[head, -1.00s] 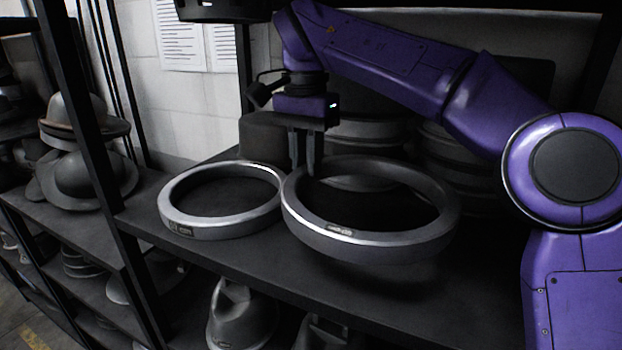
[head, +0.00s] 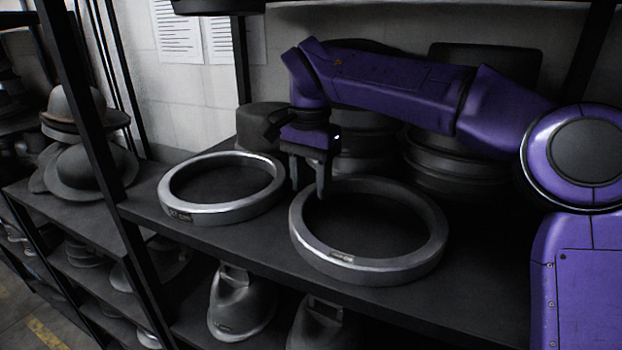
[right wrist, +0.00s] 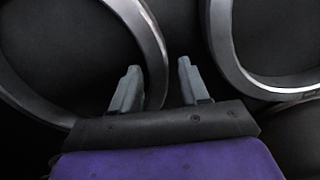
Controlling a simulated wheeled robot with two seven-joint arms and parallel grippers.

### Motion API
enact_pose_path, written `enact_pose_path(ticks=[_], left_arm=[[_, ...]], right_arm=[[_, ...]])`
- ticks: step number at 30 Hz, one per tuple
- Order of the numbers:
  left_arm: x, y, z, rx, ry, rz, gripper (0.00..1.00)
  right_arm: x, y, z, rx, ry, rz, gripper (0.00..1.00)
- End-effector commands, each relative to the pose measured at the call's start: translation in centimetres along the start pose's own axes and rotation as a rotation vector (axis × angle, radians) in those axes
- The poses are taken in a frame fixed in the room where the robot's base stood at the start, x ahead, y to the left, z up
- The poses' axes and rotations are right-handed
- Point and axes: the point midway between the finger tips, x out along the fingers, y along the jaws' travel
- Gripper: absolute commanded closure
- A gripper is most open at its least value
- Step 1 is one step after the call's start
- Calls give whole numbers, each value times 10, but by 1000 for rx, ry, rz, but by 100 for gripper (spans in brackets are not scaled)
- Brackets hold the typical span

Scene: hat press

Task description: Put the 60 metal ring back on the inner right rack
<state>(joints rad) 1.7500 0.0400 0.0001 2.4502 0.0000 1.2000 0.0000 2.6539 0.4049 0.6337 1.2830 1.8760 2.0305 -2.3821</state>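A large grey metal ring (head: 369,270) lies flat on the dark shelf, at the right; its small front label is too blurred to read. Its rim also shows in the right wrist view (right wrist: 152,50). My right gripper (head: 308,186) is over this ring's left back rim, pointing down. Its two fingers are apart, one outside the rim and one inside, with a visible gap. A second metal ring (head: 222,213) lies flat to the left, with a small label; it also shows in the right wrist view (right wrist: 222,45). My left gripper is not in view.
The shelf (head: 270,250) has a dark upright post at its left front. Dark round blocks (head: 455,165) stand behind the rings. Hat-shaped metal forms (head: 240,300) are on the level below, and hats (head: 85,170) are on the left rack.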

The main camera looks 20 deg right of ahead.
Motion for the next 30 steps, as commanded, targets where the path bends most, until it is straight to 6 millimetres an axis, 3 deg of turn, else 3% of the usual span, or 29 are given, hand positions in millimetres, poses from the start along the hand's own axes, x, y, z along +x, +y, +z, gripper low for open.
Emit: enact_pose_path(ticks=[10, 21, 30], left_arm=[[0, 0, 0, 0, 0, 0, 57], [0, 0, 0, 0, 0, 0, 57], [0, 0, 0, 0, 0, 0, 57]], right_arm=[[-6, 0, 0, -1, 2, -1, 54], [-72, -1, 0, -1, 4, 0, 54], [-78, 0, 1, -4, 2, 1, 54]])
